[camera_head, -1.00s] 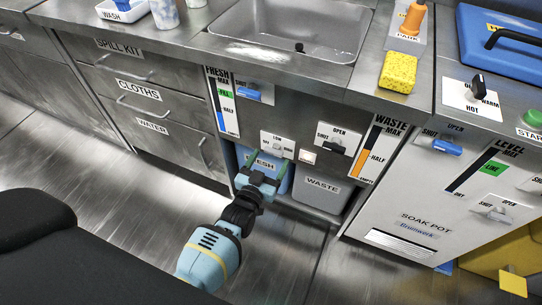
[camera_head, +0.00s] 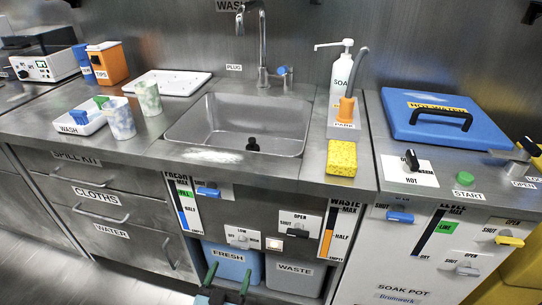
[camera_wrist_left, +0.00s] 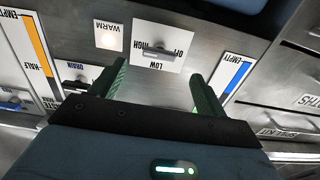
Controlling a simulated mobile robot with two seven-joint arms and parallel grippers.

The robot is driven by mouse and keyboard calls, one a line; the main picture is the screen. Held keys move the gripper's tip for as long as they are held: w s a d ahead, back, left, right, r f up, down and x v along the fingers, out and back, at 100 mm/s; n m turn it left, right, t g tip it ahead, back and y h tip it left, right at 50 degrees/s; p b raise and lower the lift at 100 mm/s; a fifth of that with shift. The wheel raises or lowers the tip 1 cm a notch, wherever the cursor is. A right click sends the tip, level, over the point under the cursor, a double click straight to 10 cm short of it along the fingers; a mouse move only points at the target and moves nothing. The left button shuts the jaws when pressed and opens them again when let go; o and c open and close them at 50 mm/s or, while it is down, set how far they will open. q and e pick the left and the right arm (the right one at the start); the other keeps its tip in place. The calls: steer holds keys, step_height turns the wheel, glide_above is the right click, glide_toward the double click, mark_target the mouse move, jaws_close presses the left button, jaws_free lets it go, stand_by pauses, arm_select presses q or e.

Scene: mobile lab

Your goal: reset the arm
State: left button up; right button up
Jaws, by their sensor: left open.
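My left gripper (camera_head: 226,279) shows at the bottom edge of the head view, in front of the blue FRESH container (camera_head: 228,256) under the sink. Its two green fingers are apart, with nothing seen between them. In the left wrist view the open fingers (camera_wrist_left: 154,90) point toward the cabinet front, near the LOW/HIGH/OFF switch plate (camera_wrist_left: 159,47). I cannot see that they touch it. Most of the left arm is below the head view. My right gripper is not in view.
The grey WASTE container (camera_head: 294,276) stands beside the FRESH one. Above are the sink (camera_head: 240,125), a yellow sponge (camera_head: 341,158) and a soap bottle (camera_head: 342,75). The white WASH tray (camera_head: 80,121) and cups are at left. The soak pot with a blue lid (camera_head: 445,122) is at right.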

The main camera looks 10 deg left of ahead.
arm_select(q)
steer(key=s+a+r+g+p, duration=0.1)
steer(key=s+r+g+p, duration=0.2)
steer(key=s+p, duration=0.7)
steer(key=s+a+r+g+p, duration=0.1)
steer(key=s+r+g+p, duration=0.4)
steer(key=s, duration=0.9)
steer(key=s+r+m+g+h+p, duration=0.1)
steer(key=s+r+p, duration=1)
steer(key=s+r, duration=0.2)
steer(key=shift+s+d+p, duration=0.2)
steer(key=shift+s+p, duration=0.15)
steer(key=shift+s, duration=0.05)
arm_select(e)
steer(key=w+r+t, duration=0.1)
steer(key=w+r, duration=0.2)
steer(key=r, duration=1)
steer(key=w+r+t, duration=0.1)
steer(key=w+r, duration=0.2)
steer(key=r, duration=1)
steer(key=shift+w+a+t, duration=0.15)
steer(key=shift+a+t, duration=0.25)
arm_select(q)
steer(key=shift+r, duration=0.15)
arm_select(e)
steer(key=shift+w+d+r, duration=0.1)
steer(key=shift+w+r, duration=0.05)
